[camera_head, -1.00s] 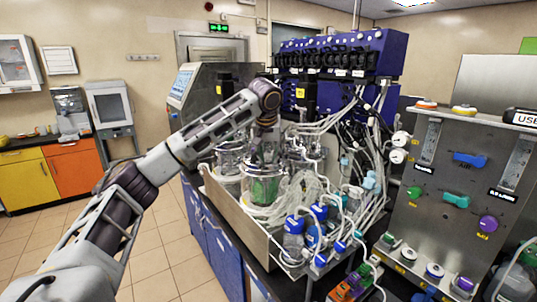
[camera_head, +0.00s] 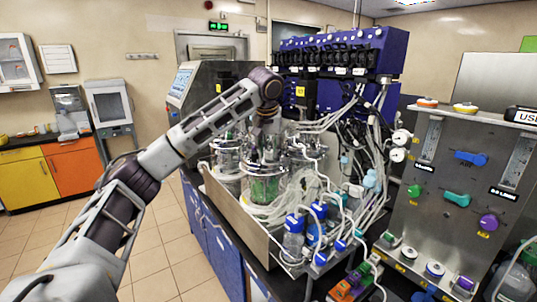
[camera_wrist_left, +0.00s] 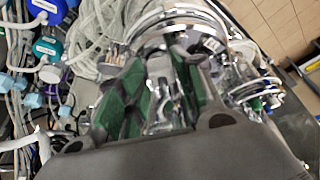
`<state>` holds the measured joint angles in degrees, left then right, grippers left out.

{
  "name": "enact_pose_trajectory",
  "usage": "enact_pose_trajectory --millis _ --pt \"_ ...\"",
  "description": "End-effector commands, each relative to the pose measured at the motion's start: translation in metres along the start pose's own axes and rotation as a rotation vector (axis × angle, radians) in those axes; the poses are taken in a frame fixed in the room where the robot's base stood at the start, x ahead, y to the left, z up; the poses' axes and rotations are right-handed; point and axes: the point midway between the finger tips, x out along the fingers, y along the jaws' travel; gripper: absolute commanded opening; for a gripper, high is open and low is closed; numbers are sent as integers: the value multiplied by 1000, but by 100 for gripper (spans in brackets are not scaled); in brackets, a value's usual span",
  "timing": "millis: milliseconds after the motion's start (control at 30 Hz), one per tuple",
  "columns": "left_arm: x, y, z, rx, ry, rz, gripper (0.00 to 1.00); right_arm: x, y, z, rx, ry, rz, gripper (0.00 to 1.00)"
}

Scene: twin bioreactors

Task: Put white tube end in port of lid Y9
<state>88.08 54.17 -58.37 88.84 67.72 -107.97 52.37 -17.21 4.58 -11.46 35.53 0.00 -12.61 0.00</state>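My left gripper (camera_head: 264,146) points down over the lid area of a glass bioreactor vessel (camera_head: 264,188) with green showing inside. In the left wrist view its two green-padded fingers (camera_wrist_left: 155,92) stand apart, with shiny metal fittings seen between them. I see no tube clearly held there. The vessel's round metal rim (camera_wrist_left: 166,18) lies beyond the fingers. Several white tubes (camera_head: 312,185) hang in loops to the right of the vessel, and a coil of them (camera_wrist_left: 92,38) shows in the left wrist view. I cannot pick out the white tube end, the port or a Y9 label. My right gripper is out of view.
Blue-capped bottles (camera_head: 294,232) stand at the front of the metal tray (camera_head: 238,212). A purple pump bank (camera_head: 345,52) rises behind, and a steel valve panel (camera_head: 440,225) stands at the right. A second vessel (camera_head: 226,160) is close on the left. Open floor lies left.

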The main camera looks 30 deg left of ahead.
Motion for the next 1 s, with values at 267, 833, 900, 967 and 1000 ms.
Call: enact_pose_trajectory --millis 267,833,900,967,1000 --pt "-46 0 -2 -1 7 4 33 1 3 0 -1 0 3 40" --pt "-98 -1 -2 -3 9 4 33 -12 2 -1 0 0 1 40" --pt "-100 -1 -2 -3 9 4 33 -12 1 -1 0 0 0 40" --pt "-101 -1 -2 -3 9 4 33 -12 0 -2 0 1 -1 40" --pt "-101 -1 -2 -3 8 4 33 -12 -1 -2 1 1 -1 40"
